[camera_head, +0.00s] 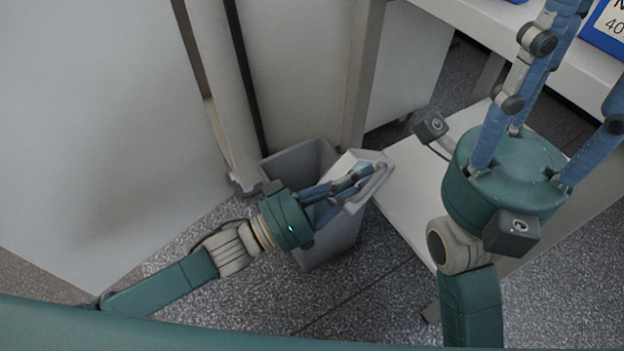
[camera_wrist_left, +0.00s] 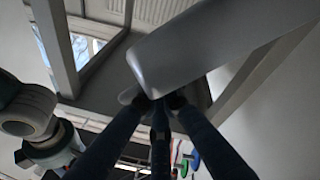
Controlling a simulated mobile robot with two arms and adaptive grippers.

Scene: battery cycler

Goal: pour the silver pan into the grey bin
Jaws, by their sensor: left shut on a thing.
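The silver pan (camera_head: 346,163) is tilted on its side above the right part of the grey bin's opening. My left gripper (camera_head: 358,180) is shut on the pan, its blue fingers at the pan's edge. The pan also fills the upper middle of the left wrist view (camera_wrist_left: 195,50), where the fingertips meet its near end. The grey bin (camera_head: 338,242) stands upright on the floor below, partly hidden by the pan and my left gripper. The pan's contents cannot be made out. My right gripper (camera_head: 578,70) is at the upper right, its blue fingers spread and empty.
A white table (camera_head: 480,22) with blue-edged boxes is at the upper right, with a white lower shelf (camera_head: 410,190) right of the bin. A pale panel (camera_head: 95,120) and an upright post (camera_head: 222,95) stand behind and left. Speckled floor lies bare in front.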

